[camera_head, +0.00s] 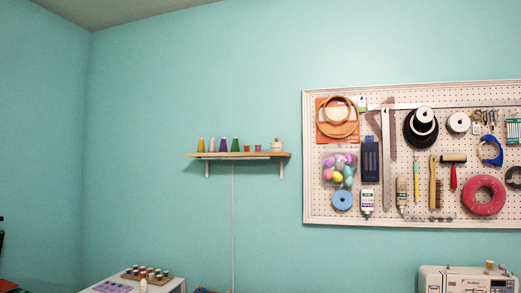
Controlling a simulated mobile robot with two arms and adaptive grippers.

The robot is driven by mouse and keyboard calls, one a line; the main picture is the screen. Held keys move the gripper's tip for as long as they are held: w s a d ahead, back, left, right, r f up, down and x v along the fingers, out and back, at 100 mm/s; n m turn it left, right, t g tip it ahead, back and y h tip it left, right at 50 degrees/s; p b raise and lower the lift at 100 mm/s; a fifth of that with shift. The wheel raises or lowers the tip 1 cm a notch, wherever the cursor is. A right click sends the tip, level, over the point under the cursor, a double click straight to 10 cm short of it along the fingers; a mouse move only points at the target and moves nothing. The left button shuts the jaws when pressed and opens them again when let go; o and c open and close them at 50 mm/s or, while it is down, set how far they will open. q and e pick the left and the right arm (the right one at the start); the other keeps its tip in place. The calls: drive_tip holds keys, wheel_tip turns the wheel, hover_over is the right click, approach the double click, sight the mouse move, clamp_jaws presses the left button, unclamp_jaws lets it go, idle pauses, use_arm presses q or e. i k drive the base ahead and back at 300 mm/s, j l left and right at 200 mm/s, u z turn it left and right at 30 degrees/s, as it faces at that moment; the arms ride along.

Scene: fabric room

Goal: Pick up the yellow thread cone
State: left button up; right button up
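The yellow thread cone (201,145) stands upright at the left end of a small wooden wall shelf (238,155). Beside it to the right stand a greyish cone (211,145), a purple cone (224,145) and a green cone (235,145). Neither of my grippers shows in the head view. Nothing hides the yellow cone.
Small spools and a pale jar (277,145) stand further right on the shelf. A pegboard (312,205) with tools hangs to the right. A white table (175,285) with a spool rack (148,275) is below left. A sewing machine (465,280) is at lower right.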

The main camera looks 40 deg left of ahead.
sight(201, 149)
drive_tip(key=j+z, duration=0.9)
drive_tip(key=k+j+z, duration=0.15)
drive_tip(key=j+z, duration=0.3)
drive_tip(key=l, duration=0.05)
